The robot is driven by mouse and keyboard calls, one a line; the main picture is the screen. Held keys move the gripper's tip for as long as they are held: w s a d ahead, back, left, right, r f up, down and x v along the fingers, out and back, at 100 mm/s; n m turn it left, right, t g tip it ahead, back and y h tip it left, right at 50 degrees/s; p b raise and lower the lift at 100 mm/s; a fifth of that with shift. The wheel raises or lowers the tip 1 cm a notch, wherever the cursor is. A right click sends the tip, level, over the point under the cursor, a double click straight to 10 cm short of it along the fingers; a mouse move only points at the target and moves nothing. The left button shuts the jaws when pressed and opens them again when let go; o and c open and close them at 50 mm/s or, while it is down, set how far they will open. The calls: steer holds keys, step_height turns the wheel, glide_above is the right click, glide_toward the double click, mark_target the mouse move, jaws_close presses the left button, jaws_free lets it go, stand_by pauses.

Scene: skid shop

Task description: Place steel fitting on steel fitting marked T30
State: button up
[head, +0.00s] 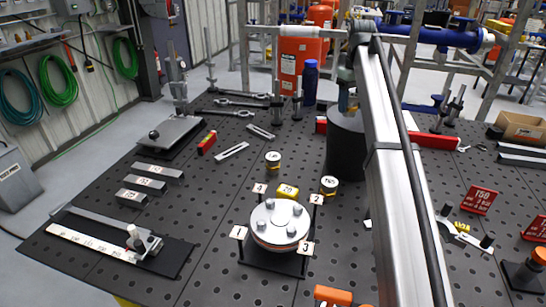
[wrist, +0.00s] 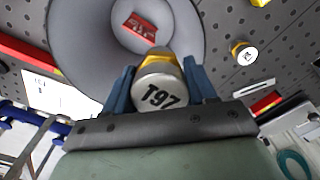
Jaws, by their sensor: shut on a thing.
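My gripper (wrist: 158,80) is shut on a steel fitting (wrist: 158,92) marked T97, with a yellow band. In the head view my gripper (head: 347,98) is above the dark round bin, partly hidden by my arm. Another steel fitting with a yellow band (wrist: 243,52) stands apart from my gripper in the wrist view; its marking is too small to read. In the head view two banded fittings stand on the table: one near the middle (head: 273,160) and one further right (head: 329,186). I cannot make out T30 on either.
The dark bin (head: 343,150) has a red piece (wrist: 140,28) inside. Steel bars (head: 150,183) lie left; red signs (head: 480,200) stand right.

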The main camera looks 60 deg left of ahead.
glide_above(273, 156)
steer(key=shift+f, duration=7.5)
steer(key=shift+f, duration=0.15)
steer(key=o, duration=1.2)
steer(key=shift+c, duration=0.2)
step_height(273, 156, up, 12)
steer(key=shift+o, duration=0.4)
